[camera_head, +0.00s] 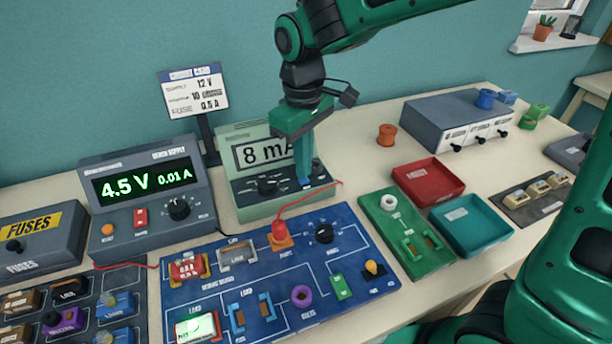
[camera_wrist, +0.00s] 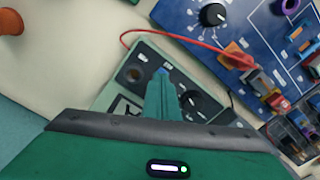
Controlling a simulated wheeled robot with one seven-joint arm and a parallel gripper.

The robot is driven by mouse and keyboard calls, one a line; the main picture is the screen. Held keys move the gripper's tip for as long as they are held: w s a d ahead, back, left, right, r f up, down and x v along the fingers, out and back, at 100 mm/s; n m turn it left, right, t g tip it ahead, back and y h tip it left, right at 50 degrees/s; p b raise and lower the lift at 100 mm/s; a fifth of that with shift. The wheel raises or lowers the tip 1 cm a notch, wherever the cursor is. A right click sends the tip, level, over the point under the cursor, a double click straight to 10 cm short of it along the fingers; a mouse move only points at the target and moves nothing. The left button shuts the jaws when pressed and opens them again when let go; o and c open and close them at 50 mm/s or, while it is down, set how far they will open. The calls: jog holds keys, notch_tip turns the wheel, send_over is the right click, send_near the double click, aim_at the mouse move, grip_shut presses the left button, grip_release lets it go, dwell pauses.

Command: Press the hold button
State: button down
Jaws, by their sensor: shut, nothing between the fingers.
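The light green meter (camera_head: 249,184) stands at the back of the table, its screen reading "8 mA", partly covered by my gripper. A small blue button (camera_head: 304,182) sits on its lower panel, right of a black dial (camera_head: 267,186). My gripper (camera_head: 306,177) is shut and empty, pointing down with its tips at the blue button. In the wrist view, the shut green fingers (camera_wrist: 161,78) reach over the meter's panel (camera_wrist: 137,62), and a bit of blue (camera_wrist: 162,70) shows at their tips. I cannot tell whether they touch it. The button's label is not readable.
A red lead (camera_head: 310,196) runs from the meter to the blue circuit board (camera_head: 200,255) in front. The bench supply (camera_head: 118,222) reads 4.5 V, 0.01 A to the left. Red (camera_head: 428,199) and teal (camera_head: 470,247) trays lie to the right.

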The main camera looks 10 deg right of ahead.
jog(key=shift+f, duration=0.45)
dwell(0.5)
jog(key=shift+r, duration=0.1)
notch_tip(320, 180, up, 10)
dwell(1.2)
jog(key=s+d+f+m, duration=0.2)
jog(key=s+d+m, duration=0.15)
jog(key=d, duration=0.85)
jog(key=s+d+f+m, duration=0.25)
jog(key=d+m, duration=0.25)
jog(key=d, duration=0.8)
jog(key=s+d+f+m, duration=0.1)
jog(key=s+d+m, duration=0.1)
jog(key=s, duration=0.3)
jog(key=s+d+f+m, duration=0.2)
jog(key=s+d, duration=0.3)
jog(key=s+d+f+m, duration=0.2)
jog(key=s+d+m, duration=0.1)
jog(key=s+d, duration=0.1)
jog(key=shift+s+f, duration=0.15)
jog(key=shift+s, duration=0.35)
